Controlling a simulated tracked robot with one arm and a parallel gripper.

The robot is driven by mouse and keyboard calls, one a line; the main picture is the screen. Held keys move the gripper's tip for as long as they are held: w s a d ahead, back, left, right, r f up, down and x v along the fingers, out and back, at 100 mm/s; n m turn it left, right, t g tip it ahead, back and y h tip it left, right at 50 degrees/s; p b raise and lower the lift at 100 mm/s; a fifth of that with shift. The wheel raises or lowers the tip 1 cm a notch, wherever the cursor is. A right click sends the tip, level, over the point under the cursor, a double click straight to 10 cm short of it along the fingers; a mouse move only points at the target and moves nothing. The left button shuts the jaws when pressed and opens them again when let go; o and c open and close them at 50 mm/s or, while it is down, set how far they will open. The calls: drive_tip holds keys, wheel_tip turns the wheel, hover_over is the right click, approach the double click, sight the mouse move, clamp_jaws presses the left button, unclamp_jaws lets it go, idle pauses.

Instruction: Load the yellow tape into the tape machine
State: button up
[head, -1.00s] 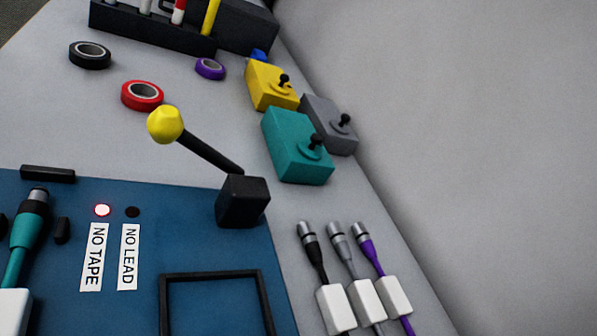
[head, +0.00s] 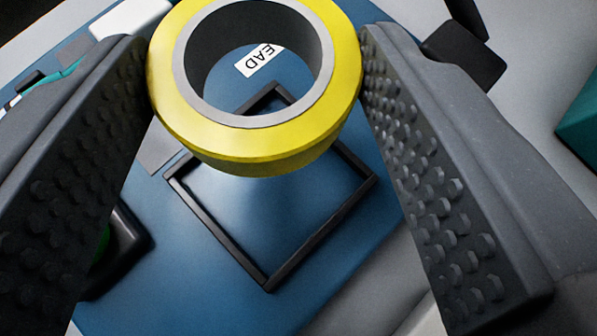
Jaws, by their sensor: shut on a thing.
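The yellow tape (head: 255,145) is a thick ring with a grey core, held near the top of the view. My gripper (head: 255,75) is shut on it, with one ridged finger against each side. The tape is above the blue panel of the tape machine (head: 350,270). Below it on the panel is a square black raised frame (head: 318,245), whose far part is partly hidden by the tape.
A black block (head: 465,50) stands beyond the right finger, and a teal box (head: 582,120) is at the right edge. A black housing with a green part (head: 112,250) is by the left finger. A white block (head: 130,17) is at the upper left.

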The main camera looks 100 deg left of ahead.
hover_over(275, 215)
wheel_tip(275, 215, down, 4)
drive_tip(key=shift+f, duration=0.15)
drive_tip(key=shift+f+b, duration=0.35)
drive_tip(key=shift+f, duration=1.4)
drive_tip(key=o, duration=0.7)
drive_tip(key=p+v, duration=0.2)
drive_tip(key=v, duration=0.9)
drive_tip(key=shift+w+d+r, duration=0.1)
drive_tip(key=shift+d+r, duration=0.05)
drive_tip(key=shift+d, duration=0.25)
